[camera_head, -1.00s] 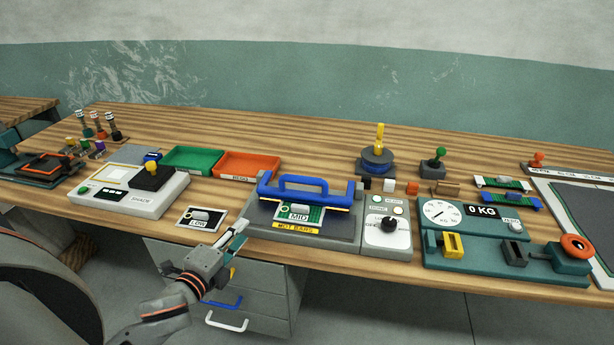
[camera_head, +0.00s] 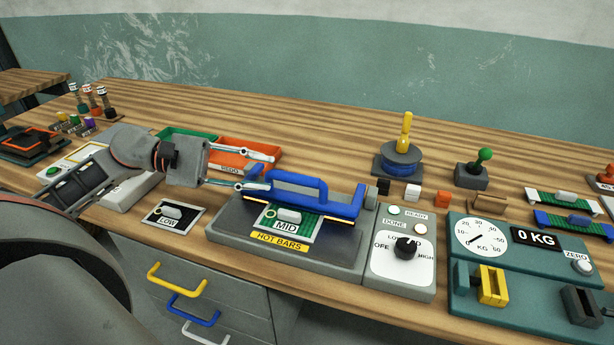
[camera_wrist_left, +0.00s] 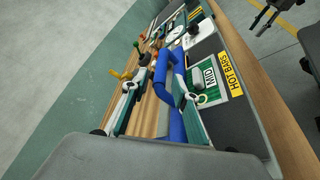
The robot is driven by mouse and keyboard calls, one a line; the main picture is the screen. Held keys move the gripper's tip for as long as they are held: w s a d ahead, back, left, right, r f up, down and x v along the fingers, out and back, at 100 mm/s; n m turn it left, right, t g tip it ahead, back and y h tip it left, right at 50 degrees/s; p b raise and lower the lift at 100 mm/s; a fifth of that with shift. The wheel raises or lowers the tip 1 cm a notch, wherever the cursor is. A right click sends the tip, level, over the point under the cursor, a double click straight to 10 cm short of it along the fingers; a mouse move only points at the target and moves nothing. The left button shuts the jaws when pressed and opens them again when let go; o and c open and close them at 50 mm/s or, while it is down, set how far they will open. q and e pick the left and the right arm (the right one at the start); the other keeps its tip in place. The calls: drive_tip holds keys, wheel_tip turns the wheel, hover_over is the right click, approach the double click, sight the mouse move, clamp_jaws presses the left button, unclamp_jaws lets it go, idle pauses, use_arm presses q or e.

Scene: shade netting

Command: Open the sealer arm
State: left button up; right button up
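The sealer has a blue arm (camera_head: 312,192) with a raised blue handle, lying low across a grey base (camera_head: 225,222) marked HOT BARS. A green piece with a white label MID (camera_head: 286,226) lies under the arm's front. My left gripper (camera_head: 262,171) is open at the arm's left end, its two fingers apart and pointing right. In the left wrist view, the blue handle (camera_wrist_left: 163,75) shows between the open fingers (camera_wrist_left: 158,102). I cannot tell whether either finger touches it.
A dial panel (camera_head: 401,261) adjoins the sealer on the right, with a teal scale (camera_head: 470,277) beyond. A LOW card (camera_head: 173,214) lies to the left. Green (camera_head: 184,148) and orange (camera_head: 236,150) trays sit behind my left gripper.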

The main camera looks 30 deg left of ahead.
sight(283, 177)
use_arm(q)
drive_tip(key=shift+d+f+m, duration=0.1)
drive_tip(key=shift+d+m, duration=0.05)
drive_tip(key=shift+m, duration=0.15)
drive_tip(key=x, duration=0.5)
drive_tip(key=shift+d, duration=0.1)
drive_tip(key=shift+x, duration=0.8)
drive_tip(key=shift+w+d+f, duration=0.15)
drive_tip(key=shift+w+d, duration=0.05)
drive_tip(key=shift+d, duration=0.05)
use_arm(e)
drive_tip(key=shift+s+a+f, duration=0.1)
drive_tip(key=shift+s+f, duration=0.05)
drive_tip(key=shift+f, duration=0.05)
